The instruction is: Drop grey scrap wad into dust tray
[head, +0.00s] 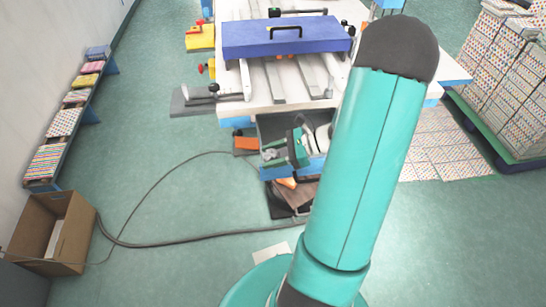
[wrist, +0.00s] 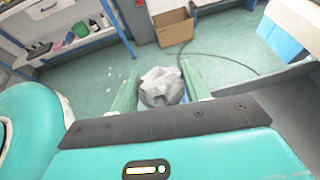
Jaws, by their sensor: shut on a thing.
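My gripper (wrist: 160,84) is shut on a crumpled grey scrap wad (wrist: 163,88), which sits between the two green fingers in the wrist view. In the head view the green gripper (head: 296,150) is at the near end of the work table, with the wad (head: 269,154) showing small and pale at its left. A dark grey open tray (head: 268,122) is just behind the gripper at the table's end; it may be the dust tray, but I cannot tell for sure. My arm and gripper hide part of it.
A white table (head: 240,98) carries a blue cover (head: 270,38) with a black handle. An open cardboard box (head: 75,225) stands at left, with a cable (head: 150,243) on the floor. Stacked tile-like goods (head: 510,80) stand at right. The floor at left is mostly clear.

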